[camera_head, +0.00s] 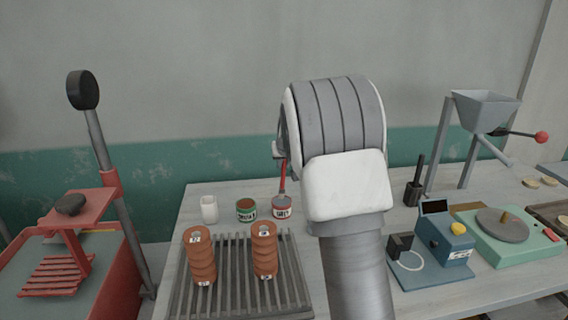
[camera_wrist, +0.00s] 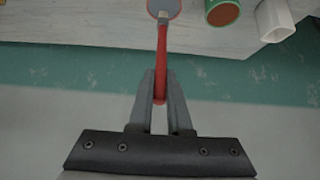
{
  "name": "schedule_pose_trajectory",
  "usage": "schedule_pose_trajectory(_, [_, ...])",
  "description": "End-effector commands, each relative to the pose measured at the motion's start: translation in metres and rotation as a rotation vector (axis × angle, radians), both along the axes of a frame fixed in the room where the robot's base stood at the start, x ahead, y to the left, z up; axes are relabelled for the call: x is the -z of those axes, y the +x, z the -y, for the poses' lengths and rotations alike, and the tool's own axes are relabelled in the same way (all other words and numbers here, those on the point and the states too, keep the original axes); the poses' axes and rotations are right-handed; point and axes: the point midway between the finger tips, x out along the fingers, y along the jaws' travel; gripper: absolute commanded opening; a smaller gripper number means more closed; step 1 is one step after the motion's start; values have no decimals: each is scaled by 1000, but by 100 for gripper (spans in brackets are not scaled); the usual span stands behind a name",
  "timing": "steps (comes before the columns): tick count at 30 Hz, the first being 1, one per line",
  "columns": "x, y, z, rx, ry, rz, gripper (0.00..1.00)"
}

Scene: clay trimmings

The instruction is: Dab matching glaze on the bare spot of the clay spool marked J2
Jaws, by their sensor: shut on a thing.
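Two ribbed terracotta clay spools stand on a slatted rack (camera_head: 238,290). The left spool (camera_head: 200,262) has a small top label that seems to read J2; the right spool (camera_head: 264,255) has a label too small to read. No bare spot can be made out. My gripper (camera_wrist: 160,82) is shut on the red handle of a brush (camera_wrist: 161,55), which also shows in the head view (camera_head: 283,178). The brush points down into the red-labelled can (camera_head: 282,207), with grey contents in the wrist view (camera_wrist: 163,8). The green-labelled can (camera_head: 246,210) holds brown glaze.
A white cup (camera_head: 209,209) stands left of the cans. A red lever press (camera_head: 70,235) is at left. A blue device (camera_head: 445,240), a green turntable unit (camera_head: 505,235) and a hopper stand (camera_head: 485,110) are at right. My arm hides the table's middle.

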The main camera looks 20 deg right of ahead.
Motion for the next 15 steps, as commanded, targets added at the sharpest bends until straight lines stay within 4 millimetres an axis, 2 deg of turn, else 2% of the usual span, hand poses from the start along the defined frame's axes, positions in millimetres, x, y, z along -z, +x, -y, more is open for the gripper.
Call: schedule_pose_trajectory(15, [7, 0, 0, 0, 0, 0, 0])
